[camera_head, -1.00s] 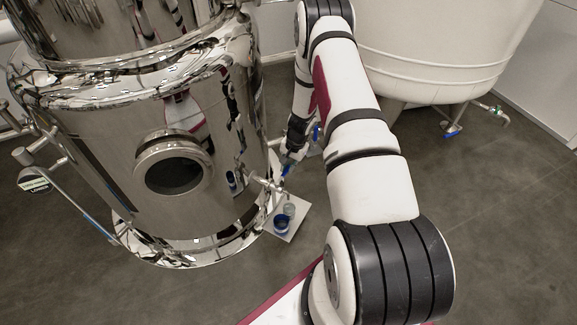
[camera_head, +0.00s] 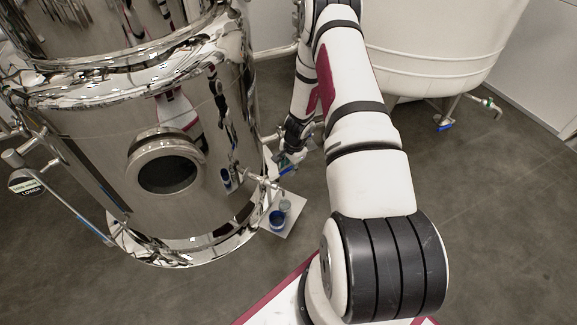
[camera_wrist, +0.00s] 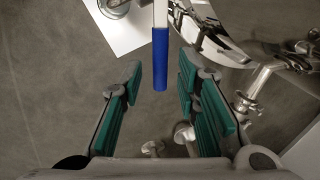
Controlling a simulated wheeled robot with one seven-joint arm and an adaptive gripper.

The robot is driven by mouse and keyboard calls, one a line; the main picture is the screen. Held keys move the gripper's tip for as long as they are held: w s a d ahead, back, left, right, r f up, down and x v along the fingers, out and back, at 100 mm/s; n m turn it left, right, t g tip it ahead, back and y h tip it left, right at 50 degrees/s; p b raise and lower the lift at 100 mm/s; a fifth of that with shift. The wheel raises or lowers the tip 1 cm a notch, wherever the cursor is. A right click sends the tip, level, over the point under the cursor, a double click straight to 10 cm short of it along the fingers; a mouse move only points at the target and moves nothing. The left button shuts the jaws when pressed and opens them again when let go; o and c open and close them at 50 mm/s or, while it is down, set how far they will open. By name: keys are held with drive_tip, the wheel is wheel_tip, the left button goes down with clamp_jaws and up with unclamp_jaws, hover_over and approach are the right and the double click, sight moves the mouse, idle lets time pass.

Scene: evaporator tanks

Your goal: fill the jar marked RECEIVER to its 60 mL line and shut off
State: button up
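My gripper (camera_wrist: 161,75) is open. Its two green-padded fingers stand apart on either side of a blue valve handle (camera_wrist: 160,58), with a gap visible on both sides. In the head view, my gripper (camera_head: 288,152) is beside the steel tank, above and behind a small outlet pipe (camera_head: 268,183). Below that outlet, a clear jar (camera_head: 285,206) and a blue-looking jar (camera_head: 277,219) stand on a white plate (camera_head: 292,229). I cannot read any RECEIVER mark or 60 mL line, and liquid levels are too small to tell.
The polished steel tank (camera_head: 195,215) with a round window is close on the left. A white tank (camera_head: 440,55) with a blue-handled valve (camera_head: 443,126) is at the back right. In the wrist view, steel piping (camera_wrist: 250,92) lies right of my fingers. Floor at right is clear.

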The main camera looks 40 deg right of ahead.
wheel_tip(320, 180, up, 12)
drive_tip(key=s, duration=0.2)
drive_tip(key=shift+s, duration=0.2)
idle(0.4)
